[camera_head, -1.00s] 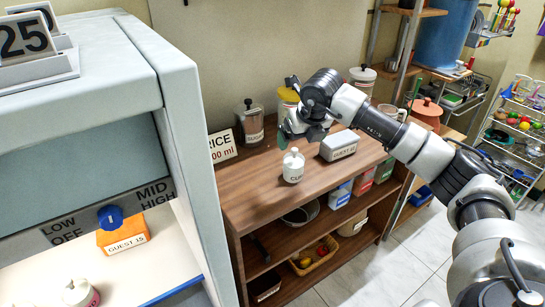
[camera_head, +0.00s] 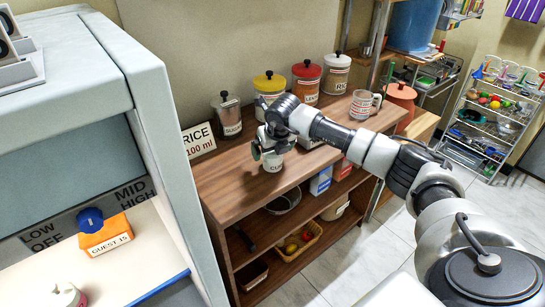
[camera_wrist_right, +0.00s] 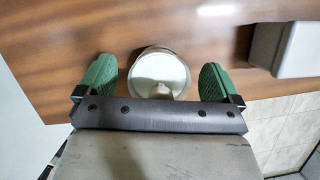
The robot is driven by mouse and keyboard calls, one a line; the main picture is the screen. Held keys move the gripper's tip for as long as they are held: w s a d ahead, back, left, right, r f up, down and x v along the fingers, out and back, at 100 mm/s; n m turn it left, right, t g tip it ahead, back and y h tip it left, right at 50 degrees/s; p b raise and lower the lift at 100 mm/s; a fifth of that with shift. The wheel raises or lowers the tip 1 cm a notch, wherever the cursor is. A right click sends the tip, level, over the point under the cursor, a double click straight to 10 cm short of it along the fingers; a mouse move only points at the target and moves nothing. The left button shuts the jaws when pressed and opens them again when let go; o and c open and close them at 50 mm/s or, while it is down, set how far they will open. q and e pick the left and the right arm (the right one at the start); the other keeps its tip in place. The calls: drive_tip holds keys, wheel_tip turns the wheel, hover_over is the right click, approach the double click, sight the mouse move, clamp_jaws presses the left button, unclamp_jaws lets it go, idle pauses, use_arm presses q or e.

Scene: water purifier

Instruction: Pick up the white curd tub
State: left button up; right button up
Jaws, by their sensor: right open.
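The white curd tub (camera_head: 273,165) stands on the wooden shelf top, with part of its dark lettering showing. In the right wrist view the gripper (camera_wrist_right: 157,83) is open, with one green finger pad on each side of the tub and a gap on both sides. My left gripper is not in view.
A white box (camera_wrist_right: 299,47) lies right of the tub. The wooden top (camera_head: 225,190) is clear left of the tub.

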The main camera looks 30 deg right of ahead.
drive_tip(key=shift+c, duration=0.2)
drive_tip(key=shift+r, duration=0.1)
drive_tip(key=c, duration=1.1)
